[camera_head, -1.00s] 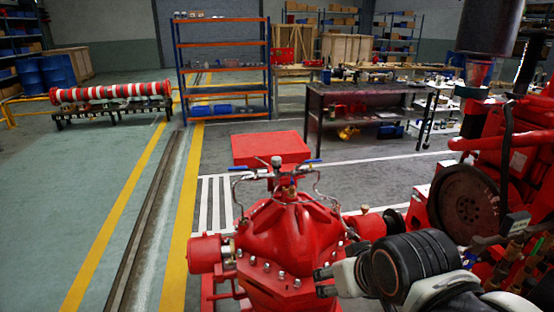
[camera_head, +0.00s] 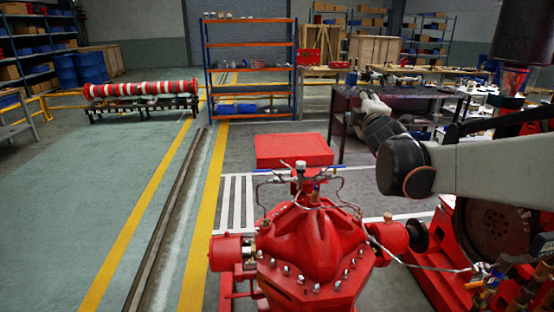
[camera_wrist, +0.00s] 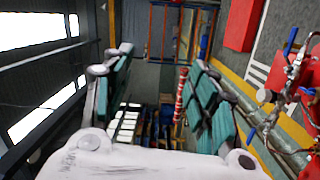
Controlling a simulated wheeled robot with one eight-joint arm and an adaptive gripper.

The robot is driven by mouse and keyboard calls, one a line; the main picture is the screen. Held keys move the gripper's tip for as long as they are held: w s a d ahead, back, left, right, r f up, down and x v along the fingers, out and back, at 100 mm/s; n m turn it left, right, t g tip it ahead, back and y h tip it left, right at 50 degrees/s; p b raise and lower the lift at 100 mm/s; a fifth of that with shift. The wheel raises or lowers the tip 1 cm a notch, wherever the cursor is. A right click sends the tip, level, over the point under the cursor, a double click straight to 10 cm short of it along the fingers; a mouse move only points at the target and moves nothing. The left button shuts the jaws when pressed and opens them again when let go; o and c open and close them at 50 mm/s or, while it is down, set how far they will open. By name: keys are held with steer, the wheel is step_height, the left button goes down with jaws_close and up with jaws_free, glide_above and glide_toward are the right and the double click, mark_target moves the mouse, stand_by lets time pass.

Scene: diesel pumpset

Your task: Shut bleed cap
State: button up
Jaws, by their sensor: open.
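The red pump (camera_head: 312,245) stands low in the middle of the head view. On its top is an upright silver fitting with a pale round cap (camera_head: 300,165), which may be the bleed cap. I cannot tell whether it is shut. Blue levers (camera_head: 335,168) and thin pipes flank it. My gripper (camera_head: 370,103) is up and right of the fitting in the head view, apart from it. In the wrist view my gripper (camera_wrist: 163,75) has its teal-padded fingers spread, with nothing between them. Pump-top pipework with blue levers (camera_wrist: 292,42) shows at that view's right edge.
A red block (camera_head: 293,150) lies on the floor behind the pump. A dark workbench (camera_head: 345,105) stands behind my gripper. The engine (camera_head: 490,225) is at the right. An orange shelf rack (camera_head: 250,83) is at the back. The floor at left is clear.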

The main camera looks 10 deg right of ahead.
mark_target(301, 162)
steer(key=w+f+n+t+y+p, duration=0.1)
steer(key=w+f+n+y, duration=0.35)
steer(key=w+n, duration=0.35)
steer(key=w+f+n+y, duration=0.3)
steer(key=w+n+y, duration=0.3)
steer(key=n, duration=0.4)
step_height(301, 162, down, 23)
steer(key=a+n+g+y, duration=0.1)
steer(key=n+g+y, duration=0.55)
steer(key=n, duration=0.65)
steer(key=shift+g+h, duration=0.4)
steer(key=shift+g, duration=0.05)
steer(key=b+x, duration=0.3)
steer(key=x, duration=1)
steer(key=shift+w+r, duration=0.2)
steer(key=c, duration=1.1)
